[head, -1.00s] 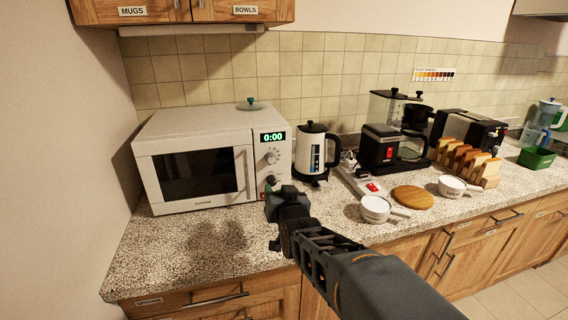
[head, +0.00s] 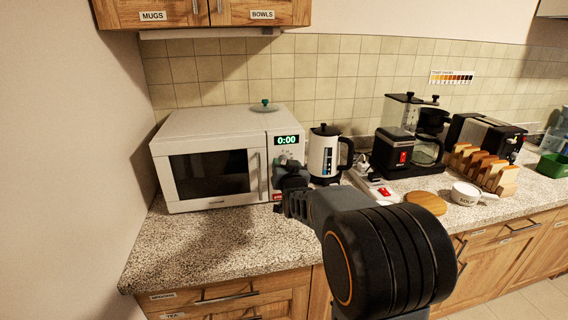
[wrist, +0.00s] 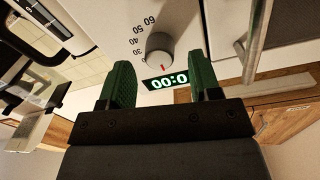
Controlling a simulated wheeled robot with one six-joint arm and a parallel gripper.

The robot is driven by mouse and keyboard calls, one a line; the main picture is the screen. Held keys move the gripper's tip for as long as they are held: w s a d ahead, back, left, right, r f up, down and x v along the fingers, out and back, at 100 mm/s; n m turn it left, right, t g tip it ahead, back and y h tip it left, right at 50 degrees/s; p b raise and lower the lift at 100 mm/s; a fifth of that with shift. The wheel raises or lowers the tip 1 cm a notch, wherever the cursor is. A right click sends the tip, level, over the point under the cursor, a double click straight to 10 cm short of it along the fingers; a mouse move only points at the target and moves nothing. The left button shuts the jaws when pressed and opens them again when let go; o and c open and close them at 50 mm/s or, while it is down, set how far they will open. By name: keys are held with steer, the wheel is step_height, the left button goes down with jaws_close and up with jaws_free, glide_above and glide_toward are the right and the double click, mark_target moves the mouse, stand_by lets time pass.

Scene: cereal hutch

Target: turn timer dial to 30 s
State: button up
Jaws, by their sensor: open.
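The timer dial (wrist: 160,50) is a round grey-white knob on the microwave's (head: 208,158) control panel. In the wrist view, which is upside down, its red mark points toward the green display (wrist: 168,82). Numbers 30 to 60 show on the dial's left. The display reads 0:00 (head: 286,140) in the head view. My gripper (wrist: 160,66) is open, its two green fingers on either side of the dial's line with gaps; I cannot tell whether they reach around it. In the head view my gripper (head: 284,170) covers much of the panel.
A white kettle (head: 323,152) stands close to the right of the microwave. The coffee maker (head: 400,150), a wooden disc (head: 426,203) and a white cup (head: 466,194) are further right. The counter in front of the microwave (head: 195,240) is clear.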

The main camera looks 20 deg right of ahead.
steer(key=shift+w+d, duration=0.2)
steer(key=shift+w, duration=0.5)
steer(key=c, duration=0.9)
steer(key=shift+a, duration=0.15)
steer(key=shift+f, duration=0.1)
